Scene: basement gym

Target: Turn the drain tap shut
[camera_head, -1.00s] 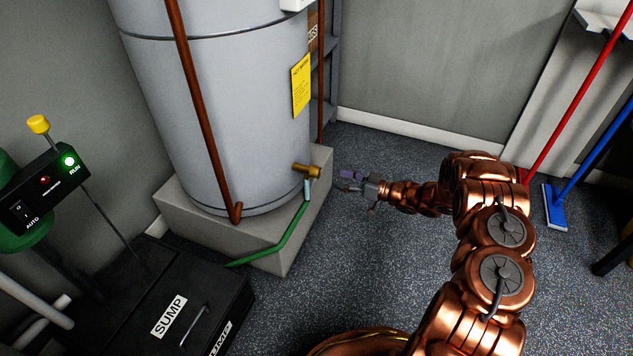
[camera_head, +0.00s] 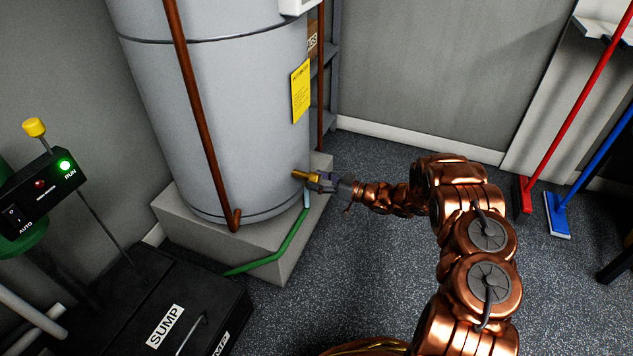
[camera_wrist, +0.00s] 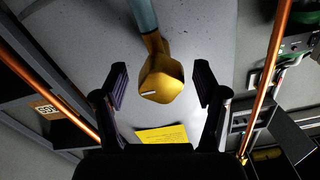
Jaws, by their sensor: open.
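The brass drain tap (camera_head: 301,175) sticks out low on the side of the grey water heater tank (camera_head: 240,110). My gripper (camera_head: 318,181) is at the tap's outer end, with its fingers partly hiding it in the head view. In the wrist view the tap (camera_wrist: 162,80) has a rounded knob with a pale slot mark on its face. My gripper's two dark fingers (camera_wrist: 161,88) are open, one on each side of the knob, with a visible gap on both sides. A pale blue connector (camera_wrist: 143,14) runs from the tap's spout to a green hose (camera_head: 288,245).
The tank stands on a concrete plinth (camera_head: 270,268). A copper pipe (camera_head: 195,100) runs down its front. A black sump cover (camera_head: 130,310) and a pump control box (camera_head: 40,190) lie to the left. Open speckled floor (camera_head: 370,260) surrounds my arm.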

